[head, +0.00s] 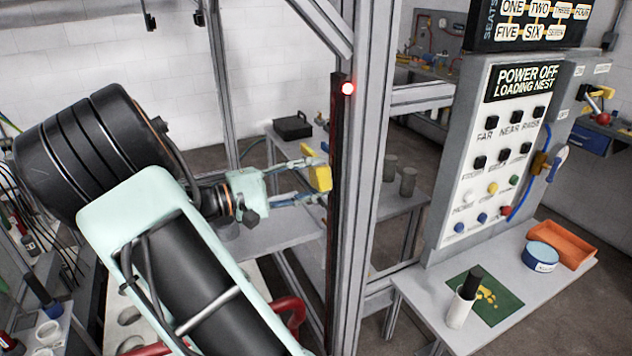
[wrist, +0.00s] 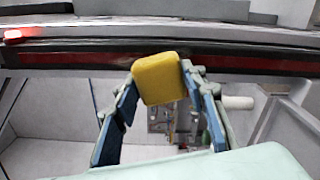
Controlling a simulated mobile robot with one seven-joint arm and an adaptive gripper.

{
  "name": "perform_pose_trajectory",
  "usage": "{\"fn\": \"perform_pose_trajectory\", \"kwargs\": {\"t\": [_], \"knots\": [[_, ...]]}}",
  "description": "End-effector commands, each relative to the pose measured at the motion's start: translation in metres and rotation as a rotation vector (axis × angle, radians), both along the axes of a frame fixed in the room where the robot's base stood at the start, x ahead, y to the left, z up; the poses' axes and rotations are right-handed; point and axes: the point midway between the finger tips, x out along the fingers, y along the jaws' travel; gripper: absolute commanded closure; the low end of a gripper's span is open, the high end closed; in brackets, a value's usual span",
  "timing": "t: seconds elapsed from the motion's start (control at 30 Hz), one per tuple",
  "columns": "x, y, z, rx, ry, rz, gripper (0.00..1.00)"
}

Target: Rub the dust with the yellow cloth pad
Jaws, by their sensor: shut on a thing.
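The yellow cloth pad (head: 318,176) is a small block held between the fingertips of my gripper (head: 320,183), which is shut on it. In the wrist view the pad (wrist: 158,80) sits between the blue-padded fingers. Its front faces a tall dark strip (head: 338,230) on the grey post, with a lit red lamp (head: 348,89) near its top. In the wrist view the strip (wrist: 245,62) runs across just beyond the pad and shows a dull red band. I cannot tell whether pad and strip touch. I cannot make out dust for certain on the strip.
The grey frame post (head: 370,150) stands right beside my gripper. Right of it are a button panel (head: 505,150) and a shelf (head: 530,318) holding a green mat (head: 505,312) with yellow bits, a white cup (head: 459,312), a blue tin (head: 540,257) and an orange tray (head: 565,240).

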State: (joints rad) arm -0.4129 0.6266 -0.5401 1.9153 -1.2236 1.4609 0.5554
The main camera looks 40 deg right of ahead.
Motion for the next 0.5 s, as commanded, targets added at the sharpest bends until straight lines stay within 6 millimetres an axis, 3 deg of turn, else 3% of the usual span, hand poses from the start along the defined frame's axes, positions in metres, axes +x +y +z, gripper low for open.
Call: {"fn": "perform_pose_trajectory", "kwargs": {"t": [0.17,0.5], "knots": [[-0.004,0.002,0.0,0.0,0.0,0.001,0.8],[-0.033,0.007,0.0,0.001,0.001,0.001,0.8]]}}
